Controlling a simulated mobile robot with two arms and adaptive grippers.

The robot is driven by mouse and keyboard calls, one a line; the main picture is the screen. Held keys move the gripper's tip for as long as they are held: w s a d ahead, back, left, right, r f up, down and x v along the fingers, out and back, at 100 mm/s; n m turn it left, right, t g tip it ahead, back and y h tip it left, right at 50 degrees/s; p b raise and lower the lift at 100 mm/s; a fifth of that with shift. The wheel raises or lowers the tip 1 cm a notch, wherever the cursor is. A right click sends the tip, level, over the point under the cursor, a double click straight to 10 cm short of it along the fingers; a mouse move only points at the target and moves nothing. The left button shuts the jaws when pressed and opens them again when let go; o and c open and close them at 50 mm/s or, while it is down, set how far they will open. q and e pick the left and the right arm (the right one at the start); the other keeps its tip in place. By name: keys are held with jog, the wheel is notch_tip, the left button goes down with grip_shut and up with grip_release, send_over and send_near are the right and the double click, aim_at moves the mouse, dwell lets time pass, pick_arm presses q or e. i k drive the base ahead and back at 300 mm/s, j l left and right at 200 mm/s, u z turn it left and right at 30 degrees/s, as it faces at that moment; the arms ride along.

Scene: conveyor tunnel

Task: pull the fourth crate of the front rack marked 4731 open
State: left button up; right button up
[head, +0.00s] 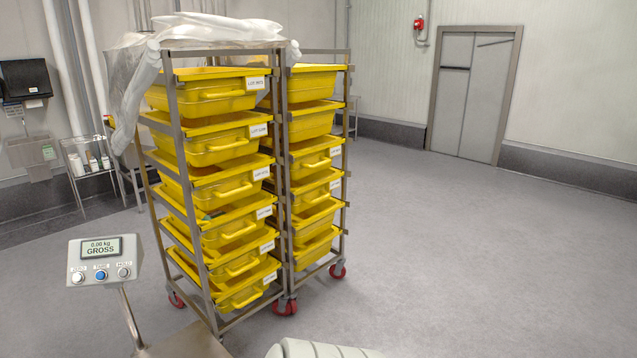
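The front rack (217,318) is a tall steel frame on red casters, holding a column of yellow crates with front handles and white labels. Counted from the top, the fourth crate (228,230) shows its handle and a label (264,212) at its right. No crate in this rack is visibly pulled out. The label print is too small to read surely, and I cannot make out 4731. Neither of my grippers is in view.
A second rack (346,130) with yellow crates stands close behind, to the right. Clear plastic film (205,28) drapes over the front rack's top. A scale display (103,259) stands at front left. A pale ribbed shape (318,349) shows at the bottom edge. Floor at right is clear.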

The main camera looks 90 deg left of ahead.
aim_at(221, 184)
jog(key=u, duration=3.7)
